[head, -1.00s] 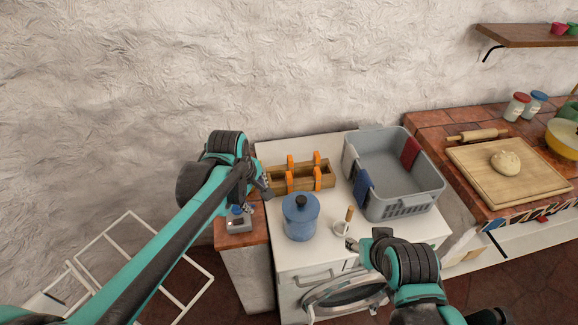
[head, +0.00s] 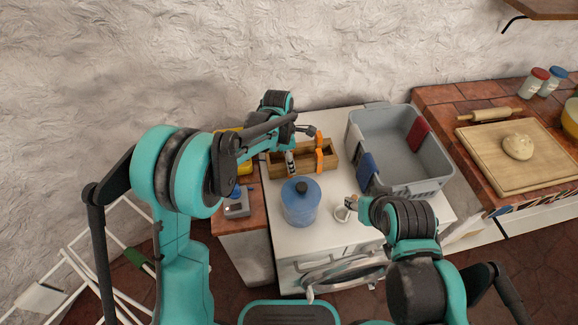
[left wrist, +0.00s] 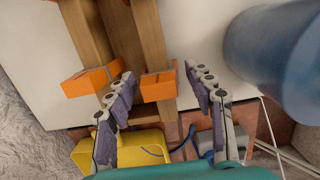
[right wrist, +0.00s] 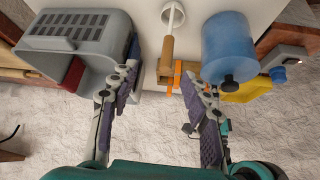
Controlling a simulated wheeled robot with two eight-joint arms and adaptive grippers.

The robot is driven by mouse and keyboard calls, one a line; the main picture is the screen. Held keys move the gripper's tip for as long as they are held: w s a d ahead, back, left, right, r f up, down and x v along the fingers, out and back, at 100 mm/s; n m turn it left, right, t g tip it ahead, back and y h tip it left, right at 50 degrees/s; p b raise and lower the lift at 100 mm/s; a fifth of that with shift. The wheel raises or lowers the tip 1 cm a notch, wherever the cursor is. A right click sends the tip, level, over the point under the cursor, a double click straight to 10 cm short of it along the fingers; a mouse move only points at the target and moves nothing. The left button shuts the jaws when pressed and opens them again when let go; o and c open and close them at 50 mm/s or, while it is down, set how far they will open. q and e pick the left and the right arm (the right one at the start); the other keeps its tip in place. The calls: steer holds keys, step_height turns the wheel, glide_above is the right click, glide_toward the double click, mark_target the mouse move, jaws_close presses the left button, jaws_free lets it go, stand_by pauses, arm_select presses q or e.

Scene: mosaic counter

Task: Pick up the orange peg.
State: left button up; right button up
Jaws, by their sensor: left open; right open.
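A wooden rack (head: 330,165) on the white worktop carries orange upright pieces. One orange peg (head: 319,150) shows at its right end in the head view. In the left wrist view, two orange pieces show: one (left wrist: 90,80) outside the fingers at the left, one (left wrist: 158,85) between them. My left gripper (left wrist: 160,76) is open, its fingers on either side of that second piece; contact cannot be told. My right gripper (right wrist: 159,76) is open above the worktop near the mug (head: 342,211).
A blue lidded pot (head: 300,205) stands in front of the rack. A grey basket (head: 400,185) with red and blue cloths stands to the right. A yellow object (left wrist: 140,148) lies beyond the rack's left end.

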arm_select(q)
steer(key=f, duration=0.3)
steer(key=shift+w+d+b, duration=0.1)
steer(key=shift+d+b, duration=0.1)
steer(key=shift+b, duration=0.1)
steer(key=shift+r, duration=0.1)
steer(key=shift+c, duration=0.5)
steer(key=c, duration=0.6)
steer(key=shift+r, duration=0.15)
